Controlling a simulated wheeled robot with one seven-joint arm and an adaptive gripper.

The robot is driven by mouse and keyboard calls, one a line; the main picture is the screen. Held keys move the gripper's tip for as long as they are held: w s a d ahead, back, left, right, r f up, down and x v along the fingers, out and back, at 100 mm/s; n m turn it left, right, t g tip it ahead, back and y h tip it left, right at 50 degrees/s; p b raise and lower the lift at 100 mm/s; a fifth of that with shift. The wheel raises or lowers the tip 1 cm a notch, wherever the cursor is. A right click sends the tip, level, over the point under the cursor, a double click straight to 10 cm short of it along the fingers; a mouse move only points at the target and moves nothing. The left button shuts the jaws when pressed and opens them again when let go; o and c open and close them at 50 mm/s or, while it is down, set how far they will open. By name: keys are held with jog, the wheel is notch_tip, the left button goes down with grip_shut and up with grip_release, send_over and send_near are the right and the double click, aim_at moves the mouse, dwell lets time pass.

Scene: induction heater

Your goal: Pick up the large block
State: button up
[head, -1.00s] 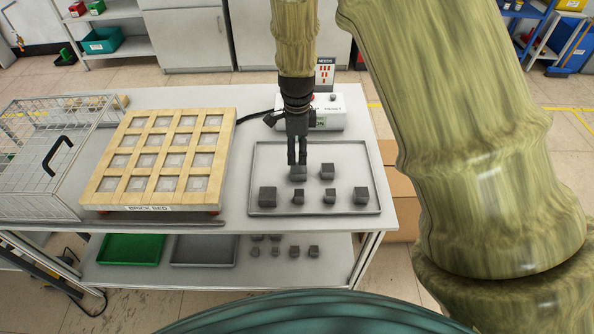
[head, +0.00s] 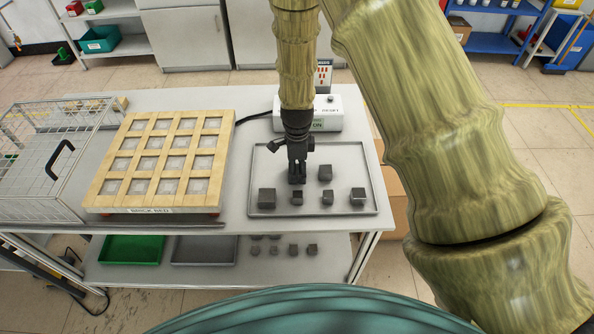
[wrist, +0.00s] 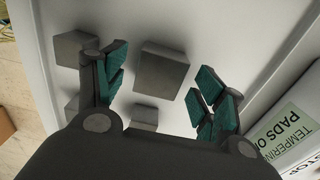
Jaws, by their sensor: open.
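My gripper (head: 297,172) is over the left part of the grey tray, fingers pointing down, and hides the spot in the head view where a block stood earlier. In the wrist view my gripper (wrist: 165,76) is open, with teal pads on both fingers. A large dark grey block (wrist: 162,70) shows between the fingers with gaps on both sides; it looks the biggest there. Whether the fingertips reach down beside it I cannot tell. A smaller block (wrist: 144,118) shows below it, and another block (wrist: 73,48) lies outside the left finger.
The tray (head: 372,160) also holds a sizeable block (head: 267,198), small blocks (head: 297,197) and (head: 328,198), and others (head: 325,172) and (head: 358,195). The heater box (head: 325,112) stands behind. A wooden brick bed (head: 110,188) and wire cage (head: 85,185) are left.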

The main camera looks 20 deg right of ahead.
aim_at(297, 169)
jog(key=shift+f, duration=0.75)
jog(key=shift+c, duration=0.4)
grip_shut()
jog(key=shift+r, duration=0.1)
notch_tip(297, 169, up, 9)
jog(key=shift+w+f+b, duration=0.1)
jog(key=shift+f+b, duration=0.05)
jog(key=shift+b, duration=0.85)
jog(key=shift+r, duration=0.55)
